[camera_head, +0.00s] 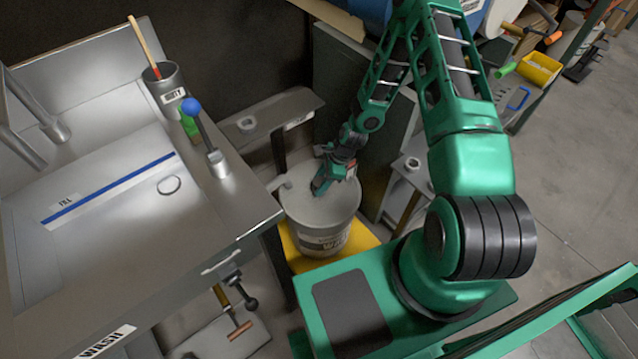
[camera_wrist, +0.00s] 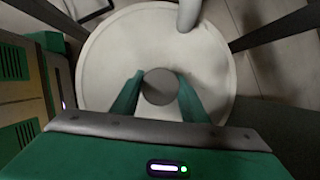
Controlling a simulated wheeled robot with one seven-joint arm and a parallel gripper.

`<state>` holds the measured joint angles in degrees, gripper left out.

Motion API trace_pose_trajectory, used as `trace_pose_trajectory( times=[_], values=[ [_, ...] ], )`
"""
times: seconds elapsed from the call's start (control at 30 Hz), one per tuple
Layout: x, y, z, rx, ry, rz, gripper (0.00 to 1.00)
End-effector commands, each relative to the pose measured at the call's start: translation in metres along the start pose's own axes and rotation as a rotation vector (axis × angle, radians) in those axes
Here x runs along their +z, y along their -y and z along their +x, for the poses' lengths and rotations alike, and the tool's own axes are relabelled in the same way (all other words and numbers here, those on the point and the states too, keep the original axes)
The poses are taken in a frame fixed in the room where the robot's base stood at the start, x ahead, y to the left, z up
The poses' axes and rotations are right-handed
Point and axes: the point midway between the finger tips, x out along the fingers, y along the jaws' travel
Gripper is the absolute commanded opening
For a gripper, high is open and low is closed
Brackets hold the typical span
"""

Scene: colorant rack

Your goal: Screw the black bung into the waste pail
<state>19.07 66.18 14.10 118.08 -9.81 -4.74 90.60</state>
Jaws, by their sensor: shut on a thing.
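The waste pail (camera_head: 325,240) is a pale grey pail with a printed label. It stands upright on a yellow base, and its lid fills much of the wrist view (camera_wrist: 110,60). My gripper (camera_head: 319,190) points down at the middle of the lid. In the wrist view my gripper's two green fingers (camera_wrist: 158,92) are shut on the sides of the bung (camera_wrist: 158,86), a round dark grey disc. Its underside and the opening below it are hidden, so I cannot tell how deep it sits. The bung is hidden by my gripper in the head view.
A pale spout (camera_wrist: 188,14) rises from the lid's edge. A steel bench (camera_head: 120,230) with a metal pot (camera_head: 166,92) stands left of the pail. A grey bracket shelf (camera_head: 265,115) is close behind it. Open floor (camera_head: 580,170) lies to the right.

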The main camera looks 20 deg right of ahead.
Motion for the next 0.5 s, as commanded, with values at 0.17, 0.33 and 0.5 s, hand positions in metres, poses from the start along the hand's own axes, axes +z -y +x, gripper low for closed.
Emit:
trace_pose_trajectory(
  times=[0.17, 0.33, 0.5],
  values=[
    [-0.0001, -0.0009, 0.0003, -0.085, 0.001, 0.21, 0.17],
    [0.0002, -0.0005, 0.0006, -0.16, 0.001, 0.388, 0.17],
    [0.0006, 0.0, 0.0007, -0.227, 0.001, 0.545, 0.16]
  ],
)
